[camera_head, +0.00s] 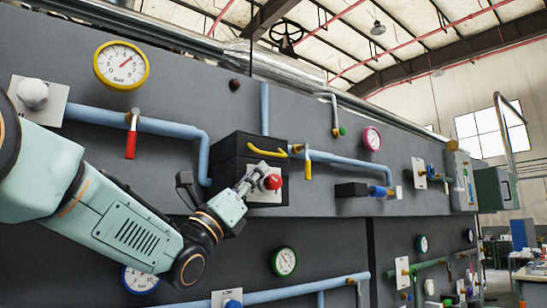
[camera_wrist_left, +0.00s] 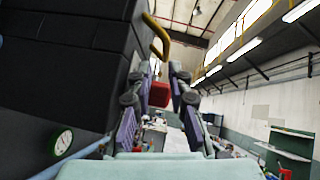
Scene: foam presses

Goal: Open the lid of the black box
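The black box (camera_head: 228,157) is mounted on the grey wall panel, and its lid looks shut. A curved yellow handle (camera_head: 267,153) sticks out from its upper front. A red knob (camera_head: 273,182) on a pale plate is below the handle. My left gripper (camera_head: 262,172) is in front of the box, just below the handle and close to the knob. In the left wrist view, the fingers (camera_wrist_left: 162,82) are apart, with the red knob (camera_wrist_left: 159,95) showing between them and the yellow handle (camera_wrist_left: 158,36) above. I cannot tell whether they touch the knob. My right gripper is not in view.
Blue pipes (camera_head: 345,161) run along the panel beside the box. A yellow lever (camera_head: 308,165) hangs right of it, and a red-handled valve (camera_head: 131,138) is to the left. Gauges (camera_head: 121,66) and small valves dot the panel. Open floor lies at far right.

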